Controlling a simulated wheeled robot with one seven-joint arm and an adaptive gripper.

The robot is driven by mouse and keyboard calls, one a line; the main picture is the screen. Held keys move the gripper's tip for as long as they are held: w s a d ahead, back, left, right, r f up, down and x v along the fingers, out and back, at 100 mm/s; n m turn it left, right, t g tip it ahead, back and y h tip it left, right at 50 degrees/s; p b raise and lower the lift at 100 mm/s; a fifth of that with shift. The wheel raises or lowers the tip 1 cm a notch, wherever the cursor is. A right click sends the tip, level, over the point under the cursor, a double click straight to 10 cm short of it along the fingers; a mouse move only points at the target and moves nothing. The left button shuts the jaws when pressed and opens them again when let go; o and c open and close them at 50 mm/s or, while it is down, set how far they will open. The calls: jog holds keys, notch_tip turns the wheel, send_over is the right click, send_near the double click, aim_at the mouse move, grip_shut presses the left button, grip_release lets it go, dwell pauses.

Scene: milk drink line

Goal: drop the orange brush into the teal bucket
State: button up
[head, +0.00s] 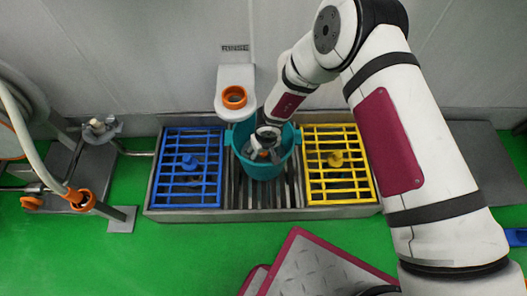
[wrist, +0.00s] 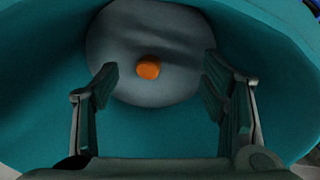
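The teal bucket (head: 284,165) stands on the grey grating between a blue rack and a yellow rack in the head view. Its inner wall (wrist: 50,110) fills most of the wrist view. My gripper (head: 263,150) points down into the bucket's mouth. In the wrist view its two fingers stand wide apart with nothing between their pads. A small rounded orange piece (wrist: 148,68), which looks like part of the orange brush, shows beyond the fingers against a round grey surface inside the bucket. The rest of the brush cannot be made out.
The blue rack (head: 163,172) and the yellow rack (head: 318,190) flank the bucket closely on the grey trough. A white fixture with an orange ring (head: 235,97) hangs behind it under a RINSE sign. A hose and pipework stand at left. Green floor is clear at front left.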

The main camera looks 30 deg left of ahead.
jog(key=shift+r, duration=0.1)
notch_tip(320, 180, up, 13)
jog(key=s+d+p, duration=0.1)
jog(key=p, duration=0.4)
jog(key=shift+d+p, duration=0.25)
jog(key=shift+p, duration=0.1)
